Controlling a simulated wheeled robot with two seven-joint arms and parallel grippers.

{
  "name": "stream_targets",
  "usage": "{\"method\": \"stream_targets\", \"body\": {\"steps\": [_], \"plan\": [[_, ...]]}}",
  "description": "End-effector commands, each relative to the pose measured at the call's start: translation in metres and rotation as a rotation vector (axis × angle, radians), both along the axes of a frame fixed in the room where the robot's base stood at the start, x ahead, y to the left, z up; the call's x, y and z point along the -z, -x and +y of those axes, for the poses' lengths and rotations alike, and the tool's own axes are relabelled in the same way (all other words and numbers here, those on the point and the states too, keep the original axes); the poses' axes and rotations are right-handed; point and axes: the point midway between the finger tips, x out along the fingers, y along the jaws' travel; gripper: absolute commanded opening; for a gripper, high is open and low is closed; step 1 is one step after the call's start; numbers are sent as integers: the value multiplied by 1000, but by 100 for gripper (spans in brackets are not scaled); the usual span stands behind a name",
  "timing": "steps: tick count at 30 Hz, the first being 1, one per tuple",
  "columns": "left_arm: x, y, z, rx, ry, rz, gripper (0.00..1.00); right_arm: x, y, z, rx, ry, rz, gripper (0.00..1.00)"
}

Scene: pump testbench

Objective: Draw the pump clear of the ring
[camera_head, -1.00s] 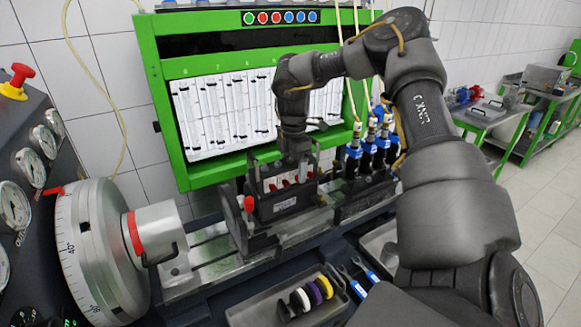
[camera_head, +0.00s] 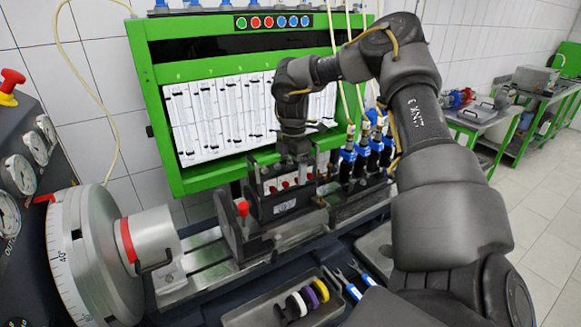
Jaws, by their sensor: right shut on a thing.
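The pump (camera_head: 284,207) is a black block with a white label and red parts along its top. It sits low over the testbench rail, right of an upright dark bracket with a red knob (camera_head: 242,208). My right gripper (camera_head: 292,175) reaches down from above and is shut on the pump's top; its fingertips are partly lost against the dark block. A grey cylinder with a red ring band (camera_head: 128,241) projects from the large graduated wheel at left, apart from the pump. I cannot tell which part is the task's ring. My left gripper is not in view.
A green bench frame with glass tubes (camera_head: 220,115) stands close behind the pump. Blue-topped injectors (camera_head: 362,152) stand to its right. A tray (camera_head: 255,312) with coloured rings and blue-handled tools lie in front. The rail (camera_head: 200,262) left of the bracket is clear.

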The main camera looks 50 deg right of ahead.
Motion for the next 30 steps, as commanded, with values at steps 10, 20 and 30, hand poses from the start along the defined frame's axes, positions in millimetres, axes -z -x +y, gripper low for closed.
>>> {"method": "stream_targets", "body": {"steps": [10, 20, 30], "plan": [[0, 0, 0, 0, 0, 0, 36, 0, 0, 0, 0, 1, -1, 94], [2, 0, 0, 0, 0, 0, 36, -2, 0, 0, -1, 0, -1, 100], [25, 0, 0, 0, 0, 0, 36, -59, -1, -1, 1, 4, -6, 100]]}}
